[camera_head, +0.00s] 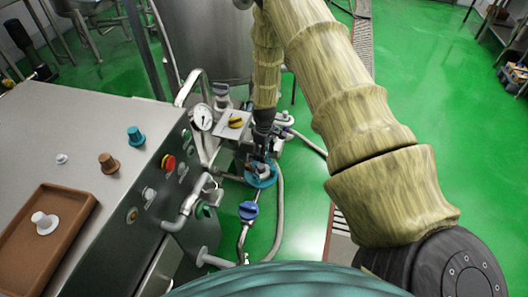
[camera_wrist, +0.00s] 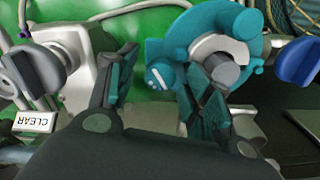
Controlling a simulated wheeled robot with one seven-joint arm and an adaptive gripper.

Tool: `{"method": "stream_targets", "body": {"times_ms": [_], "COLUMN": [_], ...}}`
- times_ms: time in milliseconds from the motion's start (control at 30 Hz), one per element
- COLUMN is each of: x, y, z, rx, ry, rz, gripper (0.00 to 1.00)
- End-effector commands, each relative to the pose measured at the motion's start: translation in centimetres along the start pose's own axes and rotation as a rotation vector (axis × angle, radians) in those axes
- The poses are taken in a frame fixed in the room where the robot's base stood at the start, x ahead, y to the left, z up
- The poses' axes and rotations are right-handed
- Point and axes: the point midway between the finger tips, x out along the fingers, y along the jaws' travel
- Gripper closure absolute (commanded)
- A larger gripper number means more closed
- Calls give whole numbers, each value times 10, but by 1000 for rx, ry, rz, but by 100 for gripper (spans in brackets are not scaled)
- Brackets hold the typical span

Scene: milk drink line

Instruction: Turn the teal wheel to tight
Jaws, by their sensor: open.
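The teal wheel (camera_wrist: 207,28) is in the upper right of the wrist view, with a grey hub in its middle. A teal knob-like part with a white mark (camera_wrist: 159,76) juts from its left side. In the head view the wheel (camera_head: 261,181) shows as a blue-teal ring low on the pipework. My gripper (camera_wrist: 160,88) is open. Its left finger is left of the marked part, and its right finger overlaps the wheel's lower part near the hub. I cannot tell whether either finger touches. In the head view my gripper (camera_head: 259,158) is just above the wheel, its tips partly hidden.
A "CLEAR" label (camera_wrist: 34,122) is lower left. A steel counter (camera_head: 75,125) stands left; green floor lies open right.

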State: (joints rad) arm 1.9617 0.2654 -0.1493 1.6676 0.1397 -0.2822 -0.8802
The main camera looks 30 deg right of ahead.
Motion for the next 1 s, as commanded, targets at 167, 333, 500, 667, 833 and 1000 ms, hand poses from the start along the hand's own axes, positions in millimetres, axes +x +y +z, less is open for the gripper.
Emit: {"method": "stream_targets", "body": {"times_ms": [167,333,500,667,833,1000], "x": [0,0,0,0,1,2], "y": [0,0,0,0,0,0], "z": [0,0,0,0,0,0], "rx": [0,0,0,9,54,153], "ry": [0,0,0,0,0,0], "rz": [0,0,0,0,1,1], "gripper": [49,77,95,95,95,95]}}
